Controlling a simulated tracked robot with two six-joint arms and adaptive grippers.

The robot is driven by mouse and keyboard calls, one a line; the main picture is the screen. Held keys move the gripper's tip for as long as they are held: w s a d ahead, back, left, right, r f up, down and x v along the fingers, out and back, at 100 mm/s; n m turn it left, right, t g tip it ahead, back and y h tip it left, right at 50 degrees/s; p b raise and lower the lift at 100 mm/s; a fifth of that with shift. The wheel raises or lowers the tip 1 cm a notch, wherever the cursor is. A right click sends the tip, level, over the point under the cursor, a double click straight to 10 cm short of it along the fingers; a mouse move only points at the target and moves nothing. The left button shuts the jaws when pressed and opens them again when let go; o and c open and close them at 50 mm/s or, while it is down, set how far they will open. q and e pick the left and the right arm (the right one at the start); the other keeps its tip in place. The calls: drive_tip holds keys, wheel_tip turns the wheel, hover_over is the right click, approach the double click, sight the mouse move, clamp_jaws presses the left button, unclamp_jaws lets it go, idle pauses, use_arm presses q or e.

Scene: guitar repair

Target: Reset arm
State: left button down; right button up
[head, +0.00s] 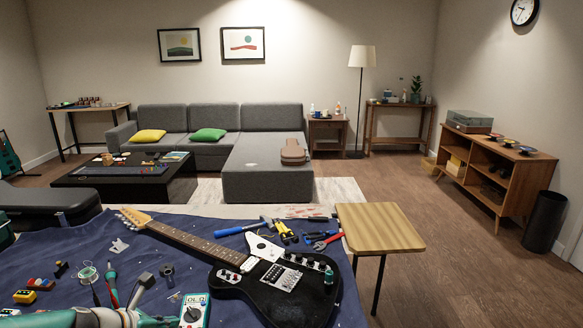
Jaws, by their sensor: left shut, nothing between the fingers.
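My left gripper (112,317) is only partly in view at the bottom edge of the head view, low at the left. It is shut and empty, over the near part of the blue work mat (60,250). A black electric guitar (270,285) lies on the mat, its neck pointing to the upper left. The gripper is left of the guitar body and apart from it. My right gripper is not in view.
Near the left gripper lie a teal multimeter (194,312), a solder spool (88,273) and a soldering iron (112,285). A wooden stool (378,228) stands to the right.

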use_arm(q)
drive_tip(key=s+d+f+m+g+h+p, duration=0.1)
drive_tip(key=s+d+f+m+g, duration=0.15)
drive_tip(key=s+d+f, duration=0.4)
drive_tip(key=s+d+f+m+g+p, duration=0.2)
drive_tip(key=s+d+f+g, duration=0.15)
drive_tip(key=f, duration=0.55)
drive_tip(key=s+d+f+m+g, duration=0.1)
drive_tip(key=s+f+m, duration=0.3)
drive_tip(key=s+m, duration=0.5)
drive_tip(key=s+d+f+m+y, duration=0.1)
drive_tip(key=s+d+f+m, duration=0.3)
drive_tip(key=s+m, duration=0.4)
drive_tip(key=m+p, duration=0.1)
drive_tip(key=m, duration=0.6)
drive_tip(key=shift+s+f+g, duration=0.35)
drive_tip(key=shift+g, duration=0.05)
